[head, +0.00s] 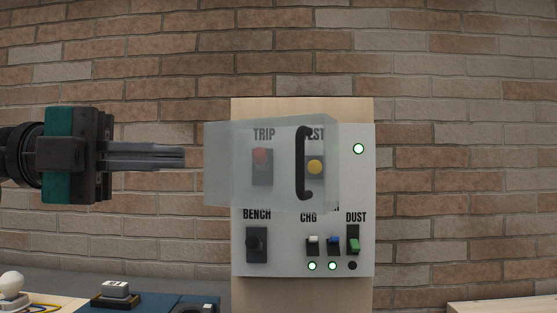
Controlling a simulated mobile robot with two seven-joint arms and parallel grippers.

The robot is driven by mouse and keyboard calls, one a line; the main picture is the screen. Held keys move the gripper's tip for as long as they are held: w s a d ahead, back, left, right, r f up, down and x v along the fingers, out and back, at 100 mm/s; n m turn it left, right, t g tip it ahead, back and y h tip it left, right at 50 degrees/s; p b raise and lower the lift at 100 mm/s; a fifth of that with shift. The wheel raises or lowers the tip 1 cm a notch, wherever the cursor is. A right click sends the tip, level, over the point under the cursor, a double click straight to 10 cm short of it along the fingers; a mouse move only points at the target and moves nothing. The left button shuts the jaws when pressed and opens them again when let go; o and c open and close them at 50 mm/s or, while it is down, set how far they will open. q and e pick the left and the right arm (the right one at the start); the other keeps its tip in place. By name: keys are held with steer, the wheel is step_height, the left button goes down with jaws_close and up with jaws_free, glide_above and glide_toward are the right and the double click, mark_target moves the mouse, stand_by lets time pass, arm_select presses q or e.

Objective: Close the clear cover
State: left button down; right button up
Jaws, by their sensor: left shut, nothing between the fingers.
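The clear cover (225,163) is a translucent box-shaped lid in front of the upper part of a white control panel (350,185). Its left edge reaches past the panel's left edge. Its right side looks taller and seems to stand out toward me, so it appears ajar; the hinge is hidden. A black upright handle (303,163) is on its right part. Behind the cover show a red TRIP switch (261,155) and a yellow button (315,167). My left gripper (183,158) is shut and empty, left of the cover and apart from it. My right gripper is out of view.
The panel is on a wooden board (300,294) before a brick wall. Small items lie on the bench at lower left. Space right of the panel is clear.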

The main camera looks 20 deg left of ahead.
mark_target(272, 159)
arm_select(q)
steer(key=x, duration=0.4)
steer(key=w+p+x, duration=0.1)
steer(key=x, duration=0.3)
steer(key=w+a+x, duration=0.1)
steer(key=x, duration=0.3)
steer(key=shift+w+d+r, duration=0.1)
steer(key=shift+w, duration=0.2)
